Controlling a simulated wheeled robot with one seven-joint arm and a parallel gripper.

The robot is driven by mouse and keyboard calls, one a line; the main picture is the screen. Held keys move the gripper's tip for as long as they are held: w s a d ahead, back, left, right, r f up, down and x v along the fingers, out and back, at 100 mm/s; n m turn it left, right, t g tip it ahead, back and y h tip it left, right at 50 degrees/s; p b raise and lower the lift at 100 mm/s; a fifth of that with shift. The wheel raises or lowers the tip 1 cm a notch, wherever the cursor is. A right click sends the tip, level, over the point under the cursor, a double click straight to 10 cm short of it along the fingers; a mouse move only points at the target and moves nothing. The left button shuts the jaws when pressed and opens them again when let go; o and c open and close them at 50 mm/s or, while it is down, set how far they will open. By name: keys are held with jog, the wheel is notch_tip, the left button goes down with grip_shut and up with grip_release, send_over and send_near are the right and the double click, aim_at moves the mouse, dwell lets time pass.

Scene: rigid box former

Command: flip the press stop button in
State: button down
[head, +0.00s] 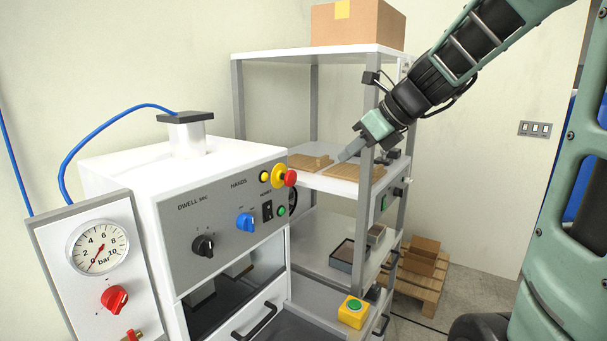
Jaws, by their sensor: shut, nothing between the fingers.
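The press stop button (290,177) is a red mushroom head on a yellow collar. It stands out from the right end of the grey control panel (185,221) on the white press. My gripper (343,157) is shut and empty, its fingers pointing down and left. In the picture it is to the right of the red button and slightly above it, apart from it, in front of the shelf rack. I cannot tell the exact depth between them. Nothing hides the button's head.
The panel also carries a black knob (203,245), a blue knob (245,222) and small lamps or buttons. The rack (318,182) holds flat cardboard pieces. A yellow box with a green button (353,312) sits low at front. A gauge panel (82,285) stands left.

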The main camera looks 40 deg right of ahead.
aim_at(294, 183)
jog(key=shift+w+a+r+p+x, duration=0.15)
jog(key=shift+w+r+p+x, duration=0.2)
jog(key=shift+x, duration=1.8)
jog(key=shift+w+a+r+p+x, duration=0.1)
jog(key=shift+w+r+p+x, duration=0.35)
jog(key=shift+x, duration=1.7)
jog(key=shift+w+a+r+p+x, duration=0.2)
jog(key=shift+p+x, duration=0.25)
jog(key=shift+x, duration=1.65)
